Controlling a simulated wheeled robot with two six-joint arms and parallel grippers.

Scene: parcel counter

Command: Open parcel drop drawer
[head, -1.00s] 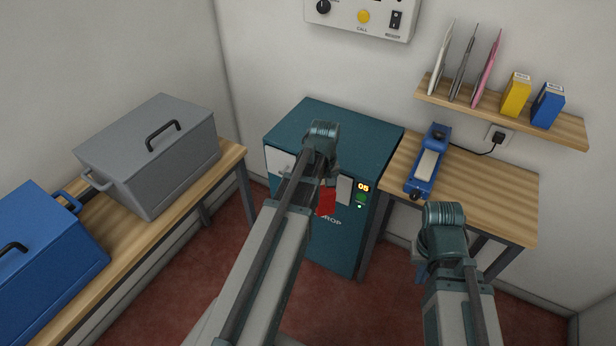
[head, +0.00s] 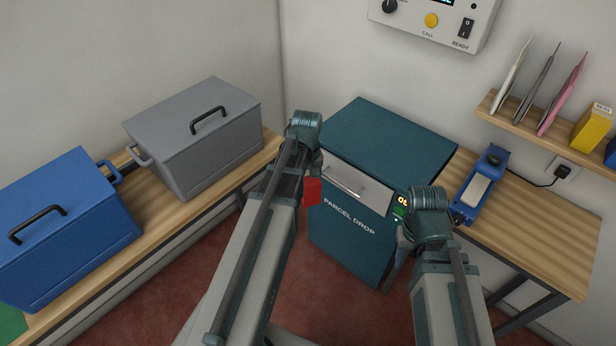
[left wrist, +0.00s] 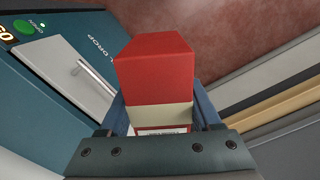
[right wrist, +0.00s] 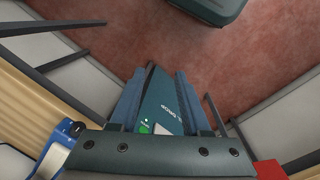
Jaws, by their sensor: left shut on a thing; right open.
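The teal parcel drop cabinet (head: 345,245) stands against the back wall. Its pale drawer front (head: 372,195) with a bar handle (head: 343,182) looks flush with the cabinet. The drawer front also shows in the left wrist view (left wrist: 55,62). My left gripper (left wrist: 158,115) is shut on a red box (left wrist: 155,80) with a pale band. The box (head: 313,192) hangs left of the drawer in the head view, apart from the handle. My right gripper (right wrist: 160,100) is open and empty, with the cabinet showing beyond its fingers. In the head view its fingers are largely hidden.
A lit display and green light sit right of the drawer. A grey case (head: 190,150) and a blue case (head: 70,240) stand on the left bench. The right table (head: 530,230) holds a blue device (head: 478,190). Red floor lies open before the cabinet.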

